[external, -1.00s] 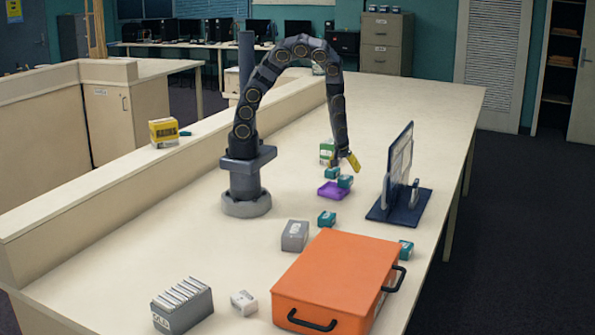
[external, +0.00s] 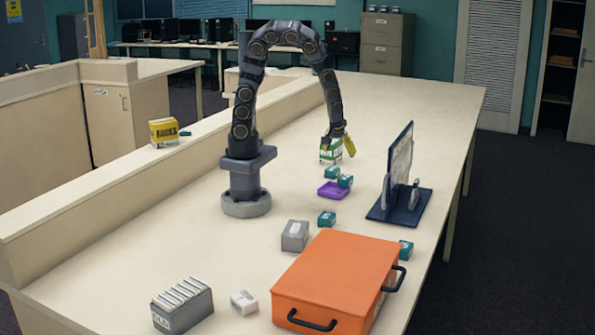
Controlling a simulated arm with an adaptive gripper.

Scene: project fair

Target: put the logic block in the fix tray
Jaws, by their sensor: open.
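My gripper (external: 337,146) points down with its yellow fingers apart at a green and white box (external: 330,157) on the far part of the table. The fingers overlap the top of the box in this view; I cannot tell whether they touch it. A small purple tray (external: 328,191) lies nearer, with a teal block (external: 345,181) at its right end. Another teal block (external: 332,171) sits just behind the tray. One more teal block (external: 326,218) lies in front of it. No label reading logic or fix is legible.
A navy stand with an upright panel (external: 398,165) is to the right. A large orange case (external: 335,275) fills the front, with a teal block (external: 405,249) beside it. A grey box (external: 295,235), white box (external: 244,302) and card box (external: 182,306) stand left of it.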

